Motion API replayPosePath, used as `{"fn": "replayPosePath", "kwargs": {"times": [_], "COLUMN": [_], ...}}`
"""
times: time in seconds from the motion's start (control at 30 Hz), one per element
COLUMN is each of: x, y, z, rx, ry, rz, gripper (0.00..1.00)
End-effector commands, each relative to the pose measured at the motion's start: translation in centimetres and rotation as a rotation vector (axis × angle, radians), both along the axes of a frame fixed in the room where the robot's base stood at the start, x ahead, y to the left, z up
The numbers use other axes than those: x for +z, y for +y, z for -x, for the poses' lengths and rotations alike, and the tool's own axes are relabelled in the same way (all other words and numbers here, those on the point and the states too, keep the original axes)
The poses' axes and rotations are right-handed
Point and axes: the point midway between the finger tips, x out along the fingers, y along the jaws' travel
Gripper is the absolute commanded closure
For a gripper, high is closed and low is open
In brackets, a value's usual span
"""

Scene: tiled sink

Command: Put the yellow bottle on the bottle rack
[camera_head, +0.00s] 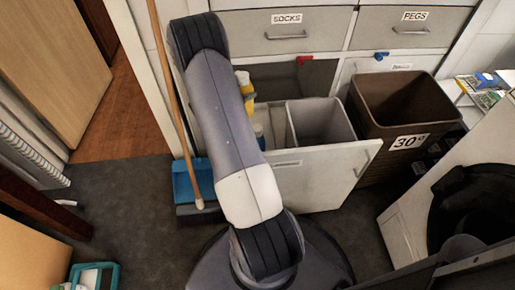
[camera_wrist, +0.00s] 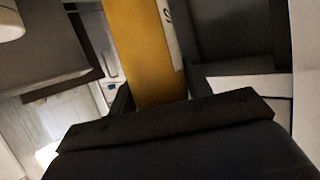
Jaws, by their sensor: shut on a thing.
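A yellow bottle (camera_wrist: 145,50) fills the upper middle of the wrist view, with part of a white label on its right side. My gripper (camera_wrist: 156,98) is shut on it, with a dark finger on each side. In the head view, my arm hides the gripper. A yellow container (camera_head: 246,92) shows beside my arm at the open pull-out unit; I cannot tell whether it is the held bottle. I cannot clearly make out the bottle rack.
The pull-out unit has a white front (camera_head: 318,180) and holds a grey bin (camera_head: 320,122). A brown laundry basket (camera_head: 400,108) stands to its right. A broom (camera_head: 176,110) leans left of my arm. Floor at left is partly clear.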

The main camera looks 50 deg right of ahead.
Motion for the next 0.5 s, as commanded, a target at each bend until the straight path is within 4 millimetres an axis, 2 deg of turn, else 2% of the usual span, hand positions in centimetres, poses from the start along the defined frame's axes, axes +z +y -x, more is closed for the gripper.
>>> {"fn": "replayPosePath", "kwargs": {"times": [0.03,0.1,0.5], "x": [-1.6,-3.0,-7.0], "y": [0.0,0.0,0.0], "z": [0.0,0.0,0.0], "rx": [0.000,0.000,0.001], "ry": [0.000,0.001,0.002], "rz": [0.001,0.002,0.000], "gripper": [1.00,1.00,1.00]}}
